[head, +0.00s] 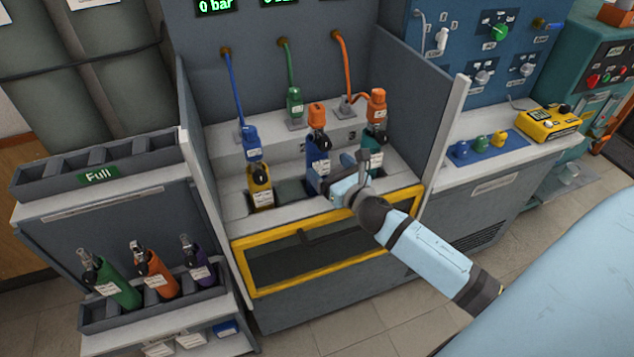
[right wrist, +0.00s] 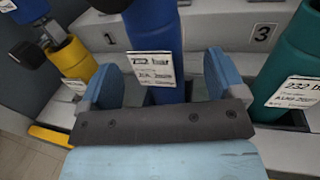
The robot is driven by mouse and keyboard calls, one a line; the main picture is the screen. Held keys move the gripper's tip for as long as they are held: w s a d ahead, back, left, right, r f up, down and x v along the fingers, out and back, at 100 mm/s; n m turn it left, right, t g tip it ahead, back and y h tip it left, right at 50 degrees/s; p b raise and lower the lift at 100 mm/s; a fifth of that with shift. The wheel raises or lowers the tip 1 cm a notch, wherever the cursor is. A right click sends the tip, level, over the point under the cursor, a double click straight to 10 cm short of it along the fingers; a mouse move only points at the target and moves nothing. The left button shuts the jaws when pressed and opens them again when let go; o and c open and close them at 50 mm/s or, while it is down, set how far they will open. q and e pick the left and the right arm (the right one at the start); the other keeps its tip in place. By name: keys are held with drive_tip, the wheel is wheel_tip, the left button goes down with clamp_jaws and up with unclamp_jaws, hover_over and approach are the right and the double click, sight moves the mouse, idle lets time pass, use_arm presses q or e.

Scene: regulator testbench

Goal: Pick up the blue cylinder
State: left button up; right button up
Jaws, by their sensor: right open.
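The blue cylinder (head: 317,157) stands upright in the middle slot of the test bench, with a dark valve and an orange connector (head: 317,114) above it. It also shows in the right wrist view (right wrist: 154,35), with a white label facing me. My right gripper (head: 342,173) is in front of it. In the right wrist view the open fingers (right wrist: 163,78) lie to either side of the cylinder's lower part, with room between. The cylinder's bottom is hidden behind the gripper. My left gripper is not in view.
A yellow cylinder (head: 260,188) stands in the left slot and a teal cylinder (head: 372,155) in the right slot, close beside my right gripper. A yellow-framed guard (head: 335,275) lies in front. A rack (head: 100,320) at lower left holds green, orange and purple cylinders. The "Full" rack (head: 140,155) looks empty.

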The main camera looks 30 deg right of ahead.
sight(324, 165)
drive_tip(key=w, duration=0.4)
drive_tip(key=shift+w+a+f, duration=0.1)
drive_tip(key=shift+w+a, duration=0.05)
drive_tip(key=shift+w, duration=0.55)
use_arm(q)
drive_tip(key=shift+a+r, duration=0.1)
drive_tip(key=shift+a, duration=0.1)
use_arm(e)
drive_tip(key=shift+c, duration=1.4)
drive_tip(key=c, duration=0.7)
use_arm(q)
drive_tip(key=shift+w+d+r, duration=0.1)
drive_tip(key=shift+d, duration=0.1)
use_arm(e)
drive_tip(key=shift+c, duration=1)
